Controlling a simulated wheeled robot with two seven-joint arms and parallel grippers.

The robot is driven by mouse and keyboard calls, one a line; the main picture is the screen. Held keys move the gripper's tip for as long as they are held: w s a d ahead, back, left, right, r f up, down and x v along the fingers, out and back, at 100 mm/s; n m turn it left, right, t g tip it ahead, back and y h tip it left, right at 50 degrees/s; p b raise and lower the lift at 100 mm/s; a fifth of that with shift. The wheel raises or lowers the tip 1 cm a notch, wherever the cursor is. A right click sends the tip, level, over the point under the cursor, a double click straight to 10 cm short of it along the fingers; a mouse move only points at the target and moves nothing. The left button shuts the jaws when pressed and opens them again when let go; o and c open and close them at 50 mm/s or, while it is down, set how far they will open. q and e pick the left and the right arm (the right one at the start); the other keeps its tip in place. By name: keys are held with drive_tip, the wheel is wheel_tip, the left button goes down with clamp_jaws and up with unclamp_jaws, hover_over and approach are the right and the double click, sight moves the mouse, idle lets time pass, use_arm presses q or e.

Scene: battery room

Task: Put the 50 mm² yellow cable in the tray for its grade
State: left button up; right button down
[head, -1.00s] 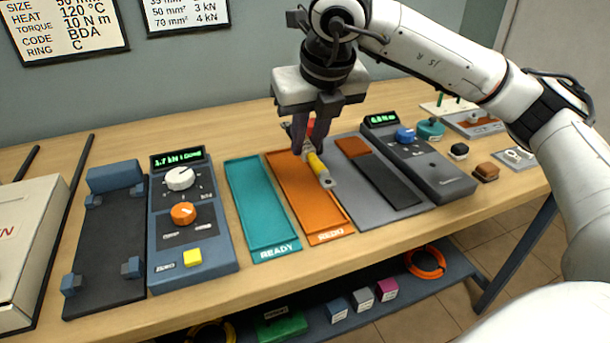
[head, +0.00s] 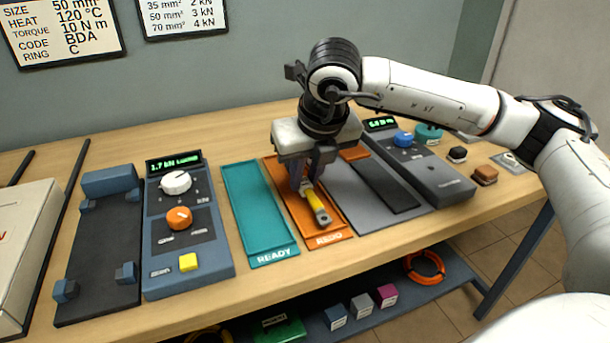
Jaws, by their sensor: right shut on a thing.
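The yellow cable (head: 316,202) is short, with a grey metal lug at its near end. My right gripper (head: 308,186) is shut on it and holds it low over the orange REDO tray (head: 331,222). I cannot tell whether the cable touches the tray floor. The cable's far end is hidden by the fingers. The teal READY tray (head: 256,208) lies just left of the REDO tray and is empty. My left gripper is not in view.
A blue tester (head: 186,235) with a green display reading about 1.7 kN stands left of the trays, beside a dark clamp bed (head: 98,245). A grey unit (head: 425,165) stands to the right. Wall charts (head: 180,17) list sizes and forces. An under-shelf holds coloured blocks.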

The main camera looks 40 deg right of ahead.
drive_tip(key=shift+f+b, duration=0.3)
drive_tip(key=c, duration=1.6)
unclamp_jaws()
drive_tip(key=shift+r+p, duration=0.55)
drive_tip(key=shift+p, duration=0.1)
drive_tip(key=v, duration=1.2)
drive_tip(key=shift+r+p, duration=0.1)
drive_tip(key=shift+p, duration=0.3)
